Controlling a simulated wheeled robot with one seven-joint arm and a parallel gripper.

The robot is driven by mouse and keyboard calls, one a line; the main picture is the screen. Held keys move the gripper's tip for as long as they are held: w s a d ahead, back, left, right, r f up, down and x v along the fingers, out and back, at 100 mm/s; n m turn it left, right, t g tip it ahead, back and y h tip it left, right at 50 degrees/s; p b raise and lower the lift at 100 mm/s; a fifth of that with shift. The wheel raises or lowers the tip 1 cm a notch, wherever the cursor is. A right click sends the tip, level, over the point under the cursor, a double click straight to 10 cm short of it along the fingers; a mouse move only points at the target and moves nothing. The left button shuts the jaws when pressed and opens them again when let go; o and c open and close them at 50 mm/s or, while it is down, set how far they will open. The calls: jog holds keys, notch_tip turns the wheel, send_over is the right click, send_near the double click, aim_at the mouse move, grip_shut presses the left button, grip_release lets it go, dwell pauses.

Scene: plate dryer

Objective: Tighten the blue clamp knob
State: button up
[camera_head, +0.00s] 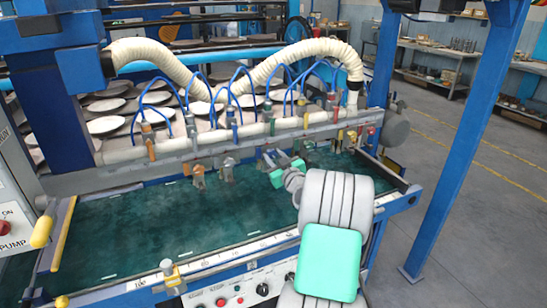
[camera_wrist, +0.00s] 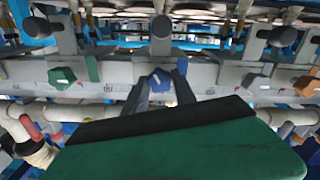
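The blue clamp knob (camera_wrist: 160,79) is a small faceted knob on the grey rail in the middle of the wrist view. My gripper (camera_wrist: 162,92) reaches toward it, with one dark finger at its left and one at its right. The fingers are apart; whether they touch the knob cannot be told. In the head view my gripper (camera_head: 270,158) is at the front of the rail, right of the middle. The blue knob cannot be made out there behind my gripper and arm.
In the wrist view a green knob (camera_wrist: 62,77) is to the left, and a grey-brown knob (camera_wrist: 254,84) and an orange knob (camera_wrist: 307,85) are to the right. White hoses (camera_head: 300,50) and thin blue tubes run above the rail (camera_head: 120,178). The dark green bed (camera_head: 190,215) below is clear.

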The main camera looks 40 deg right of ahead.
grip_shut()
jog(key=shift+f+m+b, duration=0.1)
jog(key=shift+m+b, duration=0.2)
jog(key=shift+b, duration=0.05)
jog(key=shift+f+m+b, duration=0.1)
jog(key=shift+m+b, duration=0.7)
jog(key=shift+m, duration=0.1)
jog(key=m+b, duration=0.1)
jog(key=m, duration=0.1)
jog(key=shift+m+b, duration=0.3)
jog(key=shift+b, duration=0.05)
jog(key=m+b, duration=0.1)
jog(key=m, duration=1.1)
jog(key=shift+r+m+p, duration=0.25)
jog(key=shift+m+p, duration=0.05)
jog(key=shift+m, duration=0.1)
jog(key=m+p, duration=0.2)
jog(key=m, duration=0.4)
jog(key=shift+p, duration=0.35)
jog(key=shift+f, duration=0.1)
